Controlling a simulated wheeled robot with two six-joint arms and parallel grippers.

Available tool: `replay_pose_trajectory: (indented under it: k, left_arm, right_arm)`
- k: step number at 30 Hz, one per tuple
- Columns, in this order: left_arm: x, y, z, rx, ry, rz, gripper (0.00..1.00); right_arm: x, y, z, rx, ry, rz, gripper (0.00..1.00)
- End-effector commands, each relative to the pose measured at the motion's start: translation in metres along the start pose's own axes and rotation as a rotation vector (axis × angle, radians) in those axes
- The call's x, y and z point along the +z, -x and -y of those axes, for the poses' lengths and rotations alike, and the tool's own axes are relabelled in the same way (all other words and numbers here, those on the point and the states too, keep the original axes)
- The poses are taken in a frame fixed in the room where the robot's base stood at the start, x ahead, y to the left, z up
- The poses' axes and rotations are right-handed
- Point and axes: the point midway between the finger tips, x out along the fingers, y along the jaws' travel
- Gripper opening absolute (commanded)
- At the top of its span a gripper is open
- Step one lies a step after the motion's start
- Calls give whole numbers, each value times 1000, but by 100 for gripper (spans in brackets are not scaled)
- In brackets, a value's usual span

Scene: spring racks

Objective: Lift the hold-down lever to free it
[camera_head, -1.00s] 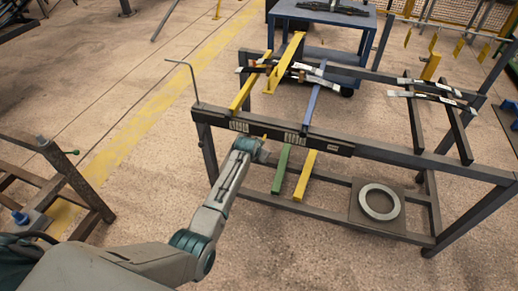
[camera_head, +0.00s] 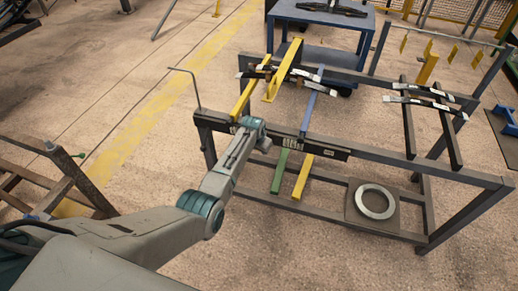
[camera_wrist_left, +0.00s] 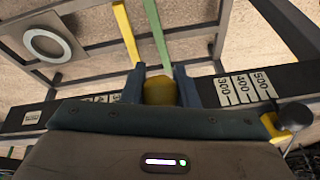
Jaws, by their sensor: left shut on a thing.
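My left gripper (camera_head: 262,137) is at the front rail of the spring rack (camera_head: 400,163); my own wrist hides its fingertips in the head view. In the left wrist view, its two fingers (camera_wrist_left: 160,88) are closed on the rounded end of a yellow piece (camera_wrist_left: 160,93), which I take to be the hold-down lever. How this piece joins the rack is hidden. A yellow bar (camera_head: 241,100) runs back from the front rail, just left of the wrist. My right gripper is in neither view.
A green bar (camera_head: 281,171) and a yellow bar (camera_head: 303,178) slope down in front of the rail. A blue bar (camera_head: 311,101) and a wide yellow bar (camera_head: 284,70) lie across the rack. A bent rod (camera_head: 194,88) stands at its left corner. A ring (camera_head: 374,201) lies below.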

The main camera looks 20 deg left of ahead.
Motion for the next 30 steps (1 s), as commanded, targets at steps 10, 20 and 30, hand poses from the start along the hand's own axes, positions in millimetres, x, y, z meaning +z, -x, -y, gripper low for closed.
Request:
replay_pose_trajectory:
  k: [10,20,30]
  left_arm:
    - [-7,4,2,-5,0,-15,0]
    - [-4,2,1,-3,0,-8,48]
    - [-3,23,1,-3,0,-8,48]
  right_arm:
    - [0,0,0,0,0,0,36]
    - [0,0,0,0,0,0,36]
    - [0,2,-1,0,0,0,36]
